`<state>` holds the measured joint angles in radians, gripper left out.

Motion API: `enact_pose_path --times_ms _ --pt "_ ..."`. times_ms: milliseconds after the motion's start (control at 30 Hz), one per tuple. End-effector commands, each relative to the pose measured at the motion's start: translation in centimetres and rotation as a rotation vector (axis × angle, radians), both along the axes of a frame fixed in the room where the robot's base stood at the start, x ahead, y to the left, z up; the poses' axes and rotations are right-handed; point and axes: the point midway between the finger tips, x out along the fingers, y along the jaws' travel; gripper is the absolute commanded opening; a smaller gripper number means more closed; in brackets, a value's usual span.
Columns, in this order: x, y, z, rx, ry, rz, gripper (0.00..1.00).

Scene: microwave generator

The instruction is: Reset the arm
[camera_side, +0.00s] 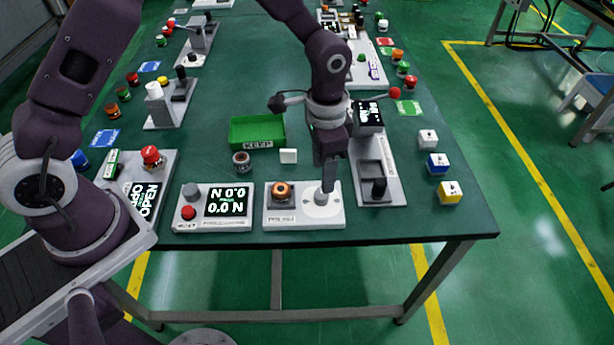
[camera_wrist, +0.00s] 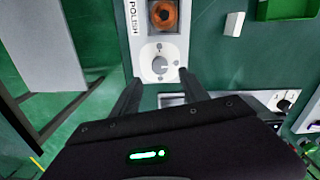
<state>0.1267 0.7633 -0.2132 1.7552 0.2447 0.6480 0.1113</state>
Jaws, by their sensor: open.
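My gripper (camera_side: 325,185) points down at the table's front edge, over the white round plate with a grey knob (camera_side: 321,197) at the right end of a small white panel (camera_side: 290,219). In the wrist view the fingers (camera_wrist: 160,80) are apart, one on each side of the knob (camera_wrist: 160,65). Nothing else shows between them. I cannot tell whether a finger touches the knob.
A display panel (camera_side: 213,208) reading 0.0 N stands left, and a grey device with a black handle (camera_side: 377,184) close right. A green KEEP tray (camera_side: 257,131), a white cube (camera_side: 288,156) and a jar (camera_side: 241,161) lie behind. Dice-like cubes (camera_side: 438,164) stand at right.

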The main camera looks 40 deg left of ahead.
Motion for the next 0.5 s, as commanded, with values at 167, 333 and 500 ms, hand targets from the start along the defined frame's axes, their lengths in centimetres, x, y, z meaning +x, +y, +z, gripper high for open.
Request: enact_pose_path --times_ms 167,333,500 --pt "-0.2 1.0 2.9 0.008 -0.037 0.028 0.52" --pt "-4.4 5.3 14.0 0.022 -0.179 0.181 0.52" --pt "-12.7 8.8 21.4 -0.017 -0.323 0.371 0.52"
